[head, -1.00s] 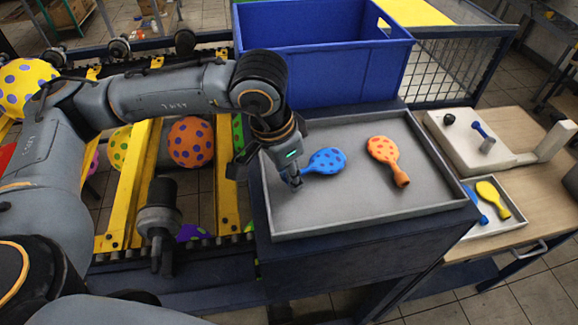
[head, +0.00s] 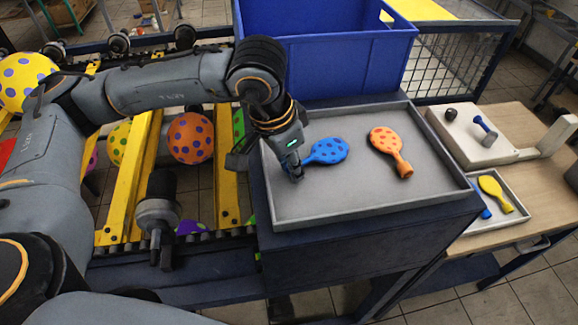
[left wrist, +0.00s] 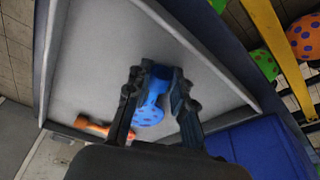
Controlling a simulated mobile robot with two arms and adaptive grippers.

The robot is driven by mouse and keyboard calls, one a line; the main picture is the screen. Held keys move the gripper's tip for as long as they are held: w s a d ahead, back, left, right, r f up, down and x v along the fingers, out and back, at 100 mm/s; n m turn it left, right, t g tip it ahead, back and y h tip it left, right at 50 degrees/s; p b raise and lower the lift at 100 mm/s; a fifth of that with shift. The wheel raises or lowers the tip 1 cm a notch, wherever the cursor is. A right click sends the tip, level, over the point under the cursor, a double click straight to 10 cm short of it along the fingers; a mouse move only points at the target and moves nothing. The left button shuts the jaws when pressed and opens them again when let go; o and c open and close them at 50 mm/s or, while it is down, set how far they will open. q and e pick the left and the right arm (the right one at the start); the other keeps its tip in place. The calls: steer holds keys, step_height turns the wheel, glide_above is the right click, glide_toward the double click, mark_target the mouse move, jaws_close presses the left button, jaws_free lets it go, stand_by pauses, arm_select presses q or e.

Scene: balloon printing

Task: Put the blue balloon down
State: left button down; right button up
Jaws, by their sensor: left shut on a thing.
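The blue spotted balloon (head: 328,150) is at the left part of the grey tray (head: 330,207), its neck pointing left. My left gripper (head: 297,175) is shut on its neck. Whether the balloon touches the tray floor or hovers just above it, I cannot tell. In the left wrist view the blue balloon (left wrist: 150,108) shows between the two fingers of my left gripper (left wrist: 157,78). My right gripper is not in view.
An orange spotted balloon (head: 386,142) lies in the tray to the right. A blue crate (head: 335,65) stands behind the tray. A conveyor with yellow bars (head: 130,180) is on the left. A smaller tray (head: 513,216) with a yellow balloon (head: 492,190) is at the right.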

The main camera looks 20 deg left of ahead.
arm_select(q)
steer(key=c, duration=1.2)
jaws_free()
steer(key=shift+s+f, duration=0.45)
steer(key=shift+f, duration=0.4)
steer(key=shift+o, duration=0.2)
steer(key=shift+w+d, duration=0.1)
steer(key=shift+w, duration=0.05)
steer(key=shift+w+f, duration=0.15)
steer(key=shift+w, duration=0.1)
steer(key=shift+s, duration=0.15)
steer(key=shift+r, duration=0.2)
